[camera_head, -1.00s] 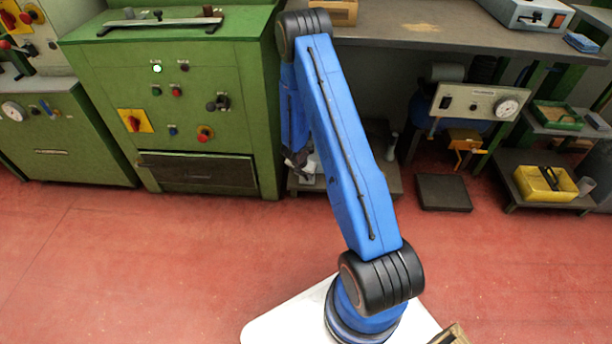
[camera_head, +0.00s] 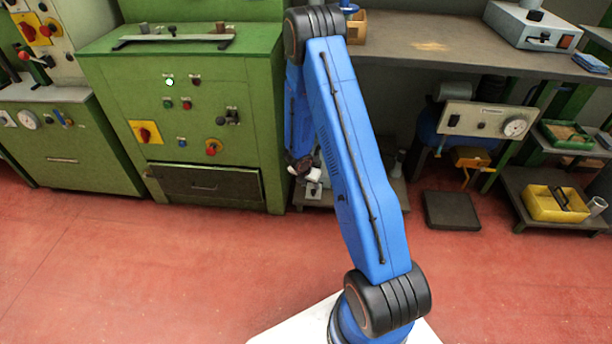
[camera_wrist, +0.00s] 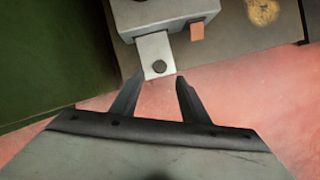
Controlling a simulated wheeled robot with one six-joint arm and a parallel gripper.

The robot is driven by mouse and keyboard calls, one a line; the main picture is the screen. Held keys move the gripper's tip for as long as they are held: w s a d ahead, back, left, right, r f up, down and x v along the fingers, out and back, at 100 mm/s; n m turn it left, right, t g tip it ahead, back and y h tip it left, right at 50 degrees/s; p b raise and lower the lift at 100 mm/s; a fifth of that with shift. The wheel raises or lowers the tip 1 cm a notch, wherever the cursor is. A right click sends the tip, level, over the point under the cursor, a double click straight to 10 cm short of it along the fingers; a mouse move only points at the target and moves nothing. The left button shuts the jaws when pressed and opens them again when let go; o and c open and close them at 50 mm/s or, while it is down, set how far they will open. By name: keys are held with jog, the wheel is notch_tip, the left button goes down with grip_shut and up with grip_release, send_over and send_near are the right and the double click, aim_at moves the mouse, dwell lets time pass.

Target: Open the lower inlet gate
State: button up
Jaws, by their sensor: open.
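In the wrist view, a pale flat plate (camera_wrist: 153,48) sticks out from a grey box (camera_wrist: 165,12) and carries a round dark knob (camera_wrist: 159,66). I take this plate to be the lower inlet gate, though no label is readable. My gripper (camera_wrist: 161,79) is open, and its two dark fingers point at the plate's end, either side of the knob in the picture. I cannot tell how far the fingers are from it. In the head view, my gripper is small beside the green cabinet, partly hidden by my blue arm.
A small orange-red tab (camera_wrist: 197,32) sits beside the plate. The green cabinet (camera_head: 250,110) stands close on the left. A workbench (camera_head: 440,45) overhangs the area. A dark block (camera_head: 451,211) lies on the red floor (camera_head: 150,270), which is clear in front.

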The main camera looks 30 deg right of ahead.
jog(key=v, duration=1)
dwell(0.3)
jog(key=s+r+m, duration=0.4)
jog(key=r, duration=0.6)
jog(key=s+r+m+h, duration=0.1)
jog(key=s+r+m, duration=0.35)
jog(key=r, duration=0.45)
jog(key=s+r+m, duration=0.4)
jog(key=r, duration=0.6)
jog(key=s+a+r+m+y, duration=0.1)
jog(key=s+a+r+m, duration=0.2)
jog(key=s, duration=0.5)
jog(key=s+a+r+m+t+y, duration=0.1)
jog(key=s+a+r+m, duration=0.3)
jog(key=s, duration=0.4)
jog(key=s+a+r+m+t+y, duration=0.1)
jog(key=s+a+r+m, duration=0.3)
jog(key=s, duration=0.5)
jog(key=shift+a+m+y, duration=0.55)
jog(key=shift+a+y, duration=0.35)
jog(key=shift+a, duration=0.1)
